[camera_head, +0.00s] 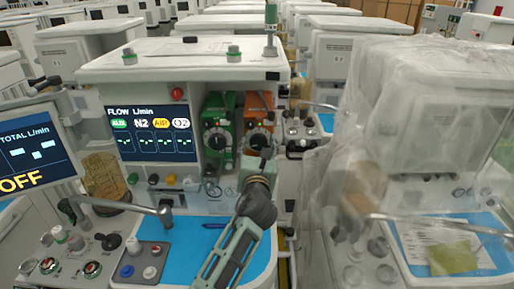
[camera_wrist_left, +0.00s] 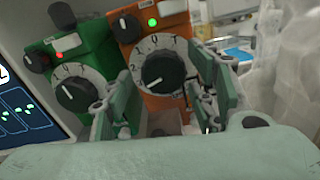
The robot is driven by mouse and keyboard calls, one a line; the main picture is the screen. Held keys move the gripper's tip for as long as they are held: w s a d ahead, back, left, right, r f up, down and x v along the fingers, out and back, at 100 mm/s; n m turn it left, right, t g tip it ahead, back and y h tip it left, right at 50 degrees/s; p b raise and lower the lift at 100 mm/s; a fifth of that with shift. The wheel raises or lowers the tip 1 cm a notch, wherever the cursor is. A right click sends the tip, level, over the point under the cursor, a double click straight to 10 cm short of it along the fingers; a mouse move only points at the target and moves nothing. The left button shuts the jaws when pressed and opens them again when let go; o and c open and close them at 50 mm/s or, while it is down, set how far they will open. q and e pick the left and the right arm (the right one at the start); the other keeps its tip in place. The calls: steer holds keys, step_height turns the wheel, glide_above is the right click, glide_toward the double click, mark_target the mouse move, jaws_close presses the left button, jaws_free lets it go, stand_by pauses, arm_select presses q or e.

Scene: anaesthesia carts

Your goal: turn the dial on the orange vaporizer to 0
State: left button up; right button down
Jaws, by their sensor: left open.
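The orange vaporizer (camera_head: 259,103) stands on the cart to the right of the screen, beside the green vaporizer (camera_head: 218,105). Its black dial (camera_wrist_left: 164,72) has a white numbered ring, and a 0 shows near the top of it in the left wrist view. Light marks show on the knob, but I cannot tell surely which number it points at. My left gripper (camera_head: 256,164) is just below and in front of the orange vaporizer. In the left wrist view its fingers (camera_wrist_left: 160,92) are spread to either side of the dial, apparently not touching it. My right gripper is not in view.
The green vaporizer's dial (camera_wrist_left: 80,87) is close by the left finger. The FLOW screen (camera_head: 151,133) is farther left. A cart under clear plastic (camera_head: 425,110) stands at right. A blue work surface (camera_head: 205,240) lies below my left arm.

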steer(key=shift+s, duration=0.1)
arm_select(q)
steer(key=c, duration=1.1)
steer(key=m+p, duration=0.2)
steer(key=p, duration=0.1)
steer(key=m+p, duration=0.2)
steer(key=p, duration=0.2)
steer(key=shift+r, duration=0.4)
steer(key=shift+f+m+y+p, duration=0.25)
steer(key=shift+m+y+p, duration=0.05)
steer(key=shift+m+p, duration=0.4)
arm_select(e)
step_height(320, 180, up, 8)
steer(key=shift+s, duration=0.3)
arm_select(q)
steer(key=o, duration=1.1)
steer(key=s, duration=1.2)
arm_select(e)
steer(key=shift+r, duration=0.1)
